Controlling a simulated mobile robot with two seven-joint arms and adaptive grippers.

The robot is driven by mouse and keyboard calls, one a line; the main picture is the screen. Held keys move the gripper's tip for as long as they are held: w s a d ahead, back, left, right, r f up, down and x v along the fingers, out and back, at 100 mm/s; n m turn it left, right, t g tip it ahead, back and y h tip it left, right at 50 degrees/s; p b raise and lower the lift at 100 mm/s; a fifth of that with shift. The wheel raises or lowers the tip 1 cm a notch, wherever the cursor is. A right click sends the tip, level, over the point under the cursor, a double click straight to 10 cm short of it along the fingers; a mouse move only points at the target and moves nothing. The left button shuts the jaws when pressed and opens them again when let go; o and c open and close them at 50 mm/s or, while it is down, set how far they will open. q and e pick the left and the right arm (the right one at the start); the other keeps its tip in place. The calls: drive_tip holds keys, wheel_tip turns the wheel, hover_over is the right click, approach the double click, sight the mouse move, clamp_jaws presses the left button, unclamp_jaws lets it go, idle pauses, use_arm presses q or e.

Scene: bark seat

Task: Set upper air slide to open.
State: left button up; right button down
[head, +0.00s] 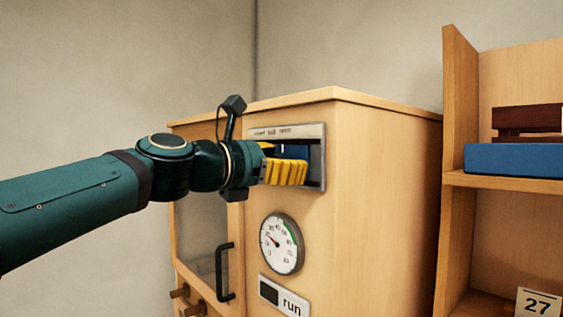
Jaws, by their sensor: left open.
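The upper air slide (317,160) is a grey metal frame with a label strip along its top, set high on the front of a wooden cabinet. A dark blue part shows inside the frame, partly hidden by my gripper. My left gripper (284,165), with yellow ribbed fingers, is open at the slide's opening and covers its left side. I cannot tell whether the fingers touch the slide. The label is too small to read clearly, and the slide's setting is hidden. My right gripper is not in view.
The cabinet (385,180) has a round gauge (282,244), a "run" sign (283,296) and a glass door with a black handle (226,272) below. A wooden shelf (459,150) at right holds a blue item (513,161) and a "27" card (538,304).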

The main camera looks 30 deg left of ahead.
use_arm(q)
drive_tip(key=v, duration=1.2)
idle(0.4)
